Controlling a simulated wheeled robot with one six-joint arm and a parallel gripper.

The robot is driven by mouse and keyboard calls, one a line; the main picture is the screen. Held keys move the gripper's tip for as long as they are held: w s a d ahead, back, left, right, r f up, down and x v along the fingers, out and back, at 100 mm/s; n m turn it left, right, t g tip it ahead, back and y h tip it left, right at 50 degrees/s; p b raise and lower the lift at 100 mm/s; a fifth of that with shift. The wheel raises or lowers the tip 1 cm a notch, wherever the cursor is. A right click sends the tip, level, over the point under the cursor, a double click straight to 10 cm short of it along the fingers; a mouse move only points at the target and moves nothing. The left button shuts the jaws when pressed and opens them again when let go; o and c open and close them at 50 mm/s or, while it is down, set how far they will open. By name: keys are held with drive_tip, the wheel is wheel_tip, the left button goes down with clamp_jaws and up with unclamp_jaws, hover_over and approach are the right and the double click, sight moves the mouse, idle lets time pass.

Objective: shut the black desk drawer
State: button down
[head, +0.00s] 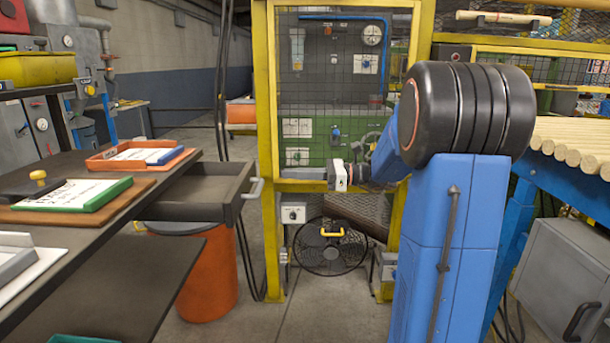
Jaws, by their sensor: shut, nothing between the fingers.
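The black desk drawer (228,198) stands pulled out from the right side of the dark desk (110,232). Its open top shows an empty-looking inside. A light grey bar handle (253,188) is on its right-hand front. My gripper (335,177) is small in the picture, to the right of the handle and apart from it, in front of the yellow-framed mesh cage. It is shut and holds nothing. My blue arm with its large black joint fills the right middle and hides part of the scene behind it.
An orange bin (208,272) stands on the floor under the drawer. The desk top bears an orange tray (140,158) and a green-edged board (75,194). A yellow cage frame (268,120) and a black fan (330,248) stand behind. Open floor lies between desk and arm.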

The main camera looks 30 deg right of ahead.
sight(205, 179)
drive_tip(key=shift+x, duration=3.9)
drive_tip(key=x, duration=1.8)
drive_tip(key=shift+a, duration=0.1)
drive_tip(key=shift+r, duration=0.15)
